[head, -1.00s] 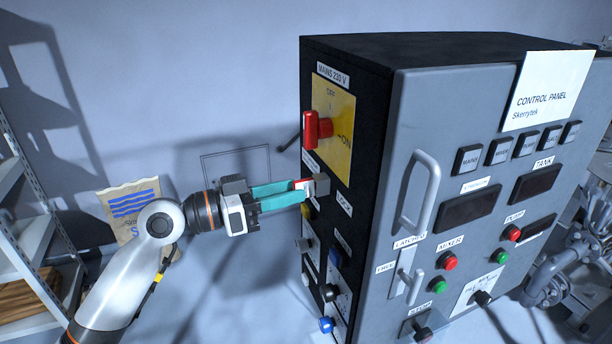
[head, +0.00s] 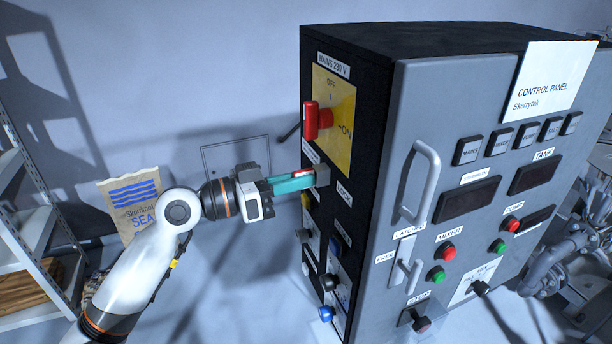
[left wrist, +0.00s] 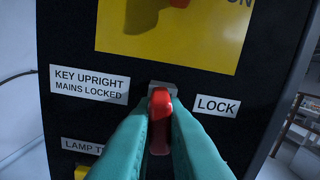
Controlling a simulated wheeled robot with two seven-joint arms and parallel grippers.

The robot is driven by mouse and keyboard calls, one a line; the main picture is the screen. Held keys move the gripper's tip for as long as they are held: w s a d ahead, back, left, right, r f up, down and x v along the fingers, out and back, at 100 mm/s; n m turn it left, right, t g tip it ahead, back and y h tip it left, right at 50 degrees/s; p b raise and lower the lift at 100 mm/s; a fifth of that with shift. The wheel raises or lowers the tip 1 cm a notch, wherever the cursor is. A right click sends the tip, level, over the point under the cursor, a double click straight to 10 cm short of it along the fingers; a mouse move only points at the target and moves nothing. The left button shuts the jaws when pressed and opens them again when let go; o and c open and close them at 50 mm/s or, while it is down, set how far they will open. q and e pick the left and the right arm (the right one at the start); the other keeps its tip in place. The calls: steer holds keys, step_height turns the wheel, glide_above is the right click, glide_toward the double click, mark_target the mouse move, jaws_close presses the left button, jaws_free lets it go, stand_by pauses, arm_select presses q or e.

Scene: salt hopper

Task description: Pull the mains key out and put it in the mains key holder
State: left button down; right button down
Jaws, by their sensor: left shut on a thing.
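The red mains key (head: 303,174) sits at the grey lock (head: 322,175) on the black side of the cabinet, below the mains switch. In the left wrist view the key (left wrist: 160,120) stands upright, by labels reading "KEY UPRIGHT MAINS LOCKED" and "LOCK". My left gripper (head: 298,182) reaches in from the left, its teal fingers shut on the key. In the left wrist view the fingertips (left wrist: 160,112) press on both sides of it. How deep the key sits is hidden. I cannot pick out the mains key holder. My right gripper is not in view.
The red mains switch handle (head: 318,120) juts out on a yellow plate (head: 341,100) just above. Buttons and knobs, one blue (head: 326,313), stick out below the lock. The cabinet door has a large handle (head: 420,183). A shelf (head: 30,250) and a paper sack (head: 133,203) stand left.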

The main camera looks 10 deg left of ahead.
arm_select(q)
steer(key=shift+a, duration=0.1)
stand_by(0.3)
steer(key=shift+b+v, duration=1.5)
steer(key=shift+v, duration=0.85)
steer(key=shift+f, duration=0.1)
